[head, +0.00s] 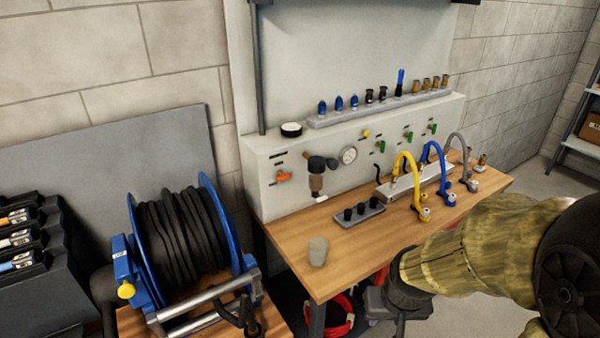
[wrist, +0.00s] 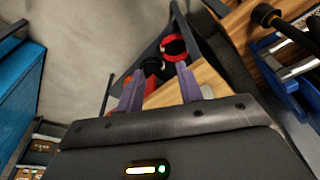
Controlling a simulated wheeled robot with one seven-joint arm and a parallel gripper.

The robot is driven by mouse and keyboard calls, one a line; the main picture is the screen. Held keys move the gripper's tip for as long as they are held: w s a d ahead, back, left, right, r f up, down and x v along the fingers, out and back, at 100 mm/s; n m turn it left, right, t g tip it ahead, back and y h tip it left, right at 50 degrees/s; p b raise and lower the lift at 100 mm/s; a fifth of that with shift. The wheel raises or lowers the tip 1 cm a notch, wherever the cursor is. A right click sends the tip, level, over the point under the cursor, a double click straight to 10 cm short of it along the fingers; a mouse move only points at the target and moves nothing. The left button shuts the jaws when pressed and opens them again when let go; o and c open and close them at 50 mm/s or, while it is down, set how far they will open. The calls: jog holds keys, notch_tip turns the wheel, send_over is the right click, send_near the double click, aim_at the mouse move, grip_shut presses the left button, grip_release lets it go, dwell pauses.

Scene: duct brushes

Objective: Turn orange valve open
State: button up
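The orange valve (head: 283,178) is on the left part of the grey panel front, left of the black-topped regulator (head: 317,175). Its small orange handle lies roughly level. My gripper (head: 385,298) is low in front of the workbench in the head view, well to the right of and below the valve. Its fingers are hard to make out there. In the wrist view the two purple fingers (wrist: 160,72) stand apart with nothing held between them. I cannot make out the orange valve in the wrist view.
A wooden bench (head: 290,240) carries a grey cup (head: 318,251), a small black-pegged tray (head: 360,212) and yellow, blue and grey hoses. A blue hose reel (head: 180,245) stands at the left. A red coil (head: 340,318) lies below; it also shows in the wrist view (wrist: 174,46).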

jog(key=shift+w, duration=0.15)
jog(key=shift+o, duration=1.3)
jog(key=o, duration=0.3)
jog(key=shift+w, duration=0.1)
jog(key=shift+o, duration=1)
jog(key=w+f+n+t+b, duration=0.1)
jog(key=w+t, duration=0.1)
jog(key=w, duration=0.7)
jog(key=shift+a+t, duration=0.3)
jog(key=shift+t, duration=0.1)
jog(key=w+a+n+t+y+b, duration=0.1)
jog(key=w+a+n+t+y, duration=0.2)
jog(key=w, duration=0.9)
jog(key=w+a+n+t+y+b, duration=0.2)
jog(key=w+a+t+y, duration=0.4)
jog(key=w+a, duration=0.4)
jog(key=shift+w+a+n+t+y, duration=0.3)
jog(key=shift+w+n+y, duration=0.15)
jog(key=shift+w, duration=0.7)
jog(key=shift+f, duration=0.1)
